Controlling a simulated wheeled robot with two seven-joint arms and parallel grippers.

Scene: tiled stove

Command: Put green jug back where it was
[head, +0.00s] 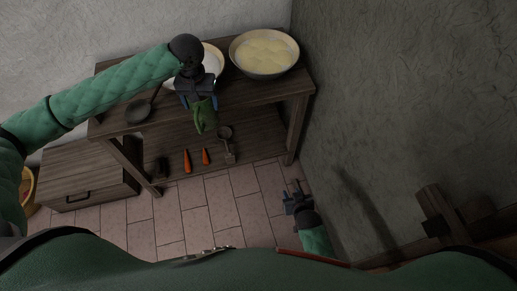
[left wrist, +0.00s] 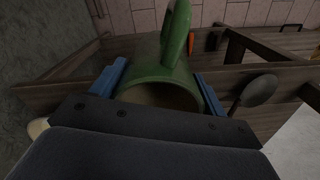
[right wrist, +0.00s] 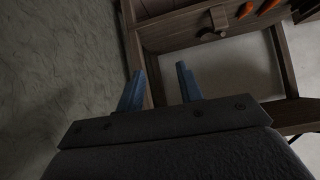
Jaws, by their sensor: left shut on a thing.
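The green jug (head: 205,117) is in my left gripper (head: 200,100), in front of the table's front edge in the head view. In the left wrist view the jug (left wrist: 160,75) sits between the two blue fingers (left wrist: 157,85), with its open mouth toward the camera and its handle pointing up in the picture. My left gripper is shut on it. My right gripper (head: 293,196) hangs low at the right, near the dark wall. In the right wrist view its blue fingers (right wrist: 160,85) are apart with nothing between them.
The wooden table (head: 268,92) holds a bowl of dough (head: 264,53), a white plate (head: 213,60) and a dark ladle (head: 139,111). Carrots (head: 187,161) and a scoop (head: 229,147) lie on its lower shelf. A drawer unit (head: 88,175) stands left. The right wall (head: 400,90) is close.

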